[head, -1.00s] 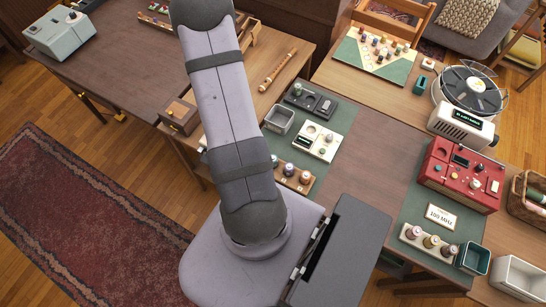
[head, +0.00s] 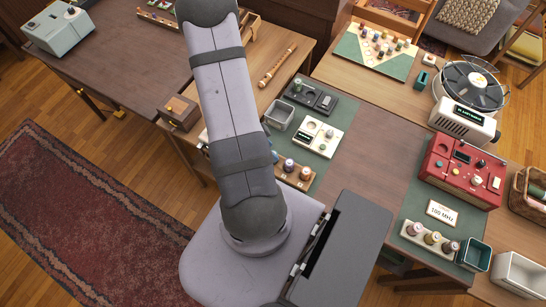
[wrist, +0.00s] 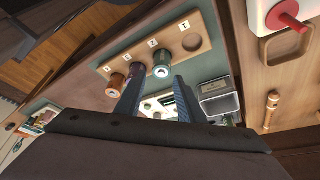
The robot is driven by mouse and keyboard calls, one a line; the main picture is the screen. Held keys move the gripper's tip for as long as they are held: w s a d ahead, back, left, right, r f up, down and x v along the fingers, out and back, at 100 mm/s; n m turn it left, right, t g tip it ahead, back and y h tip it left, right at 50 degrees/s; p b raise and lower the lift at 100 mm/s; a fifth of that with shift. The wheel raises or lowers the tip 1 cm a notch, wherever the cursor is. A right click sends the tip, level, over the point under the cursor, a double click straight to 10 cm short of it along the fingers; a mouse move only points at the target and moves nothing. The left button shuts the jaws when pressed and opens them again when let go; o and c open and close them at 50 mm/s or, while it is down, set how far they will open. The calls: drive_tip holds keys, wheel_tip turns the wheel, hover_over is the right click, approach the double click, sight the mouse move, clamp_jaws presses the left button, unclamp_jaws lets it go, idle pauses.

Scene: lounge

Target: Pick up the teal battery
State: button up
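A wooden rack (wrist: 183,47) with round sockets holds three upright batteries in the wrist view. The teal battery (wrist: 162,61) stands third from the left, beside an empty socket. My gripper (wrist: 157,84) is open and empty. Its two fingers are apart, with the teal battery showing between and just beyond their tips; I cannot tell the remaining depth. A purple battery (wrist: 138,70) is close to the left finger. A copper battery (wrist: 115,84) stands left of it. In the head view the rack (head: 309,184) is partly hidden by my arm, and my gripper is out of sight.
A cream device (head: 316,138), a grey bin (head: 279,116) and a dark charger-like tray (head: 310,95) stand near the rack on the green mat. A white block with a red peg (wrist: 287,23) shows at upper right in the wrist view. Brown tabletop (head: 379,150) right of the mat is clear.

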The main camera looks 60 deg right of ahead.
drive_tip(key=shift+w+b+x, duration=0.2)
drive_tip(key=shift+b+x, duration=0.1)
drive_tip(key=shift+x, duration=2.3)
drive_tip(key=shift+a+f, duration=0.1)
drive_tip(key=shift+a, duration=0.05)
clamp_jaws()
